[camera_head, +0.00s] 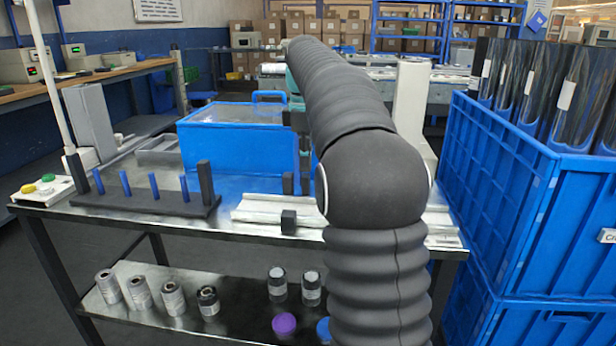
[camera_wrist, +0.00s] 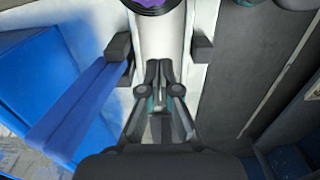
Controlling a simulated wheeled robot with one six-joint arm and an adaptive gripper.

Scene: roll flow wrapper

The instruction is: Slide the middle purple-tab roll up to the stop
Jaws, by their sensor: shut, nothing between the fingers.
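A roll with a purple face and a dark rim (camera_wrist: 154,6) shows at the top edge of the wrist view, partly cut off. It lies on a pale channel (camera_wrist: 177,35). My gripper (camera_wrist: 160,66) is shut and empty over the channel, apart from the roll, with its tips pointing towards it. Dark blocks flank the channel, one left (camera_wrist: 118,46) and one right (camera_wrist: 202,48); I cannot tell whether either is the stop. In the head view my arm hides the gripper and the roll; the pale rail (camera_head: 262,212) shows left of my arm.
A blue lidded bin (camera_head: 225,140) stands behind the rail. A dark rack with blue pegs (camera_head: 140,205) is at the left. Stacked blue crates (camera_head: 500,170) stand close on the right. The lower shelf holds several rolls (camera_head: 172,298), a purple round piece (camera_head: 284,324) and a blue one.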

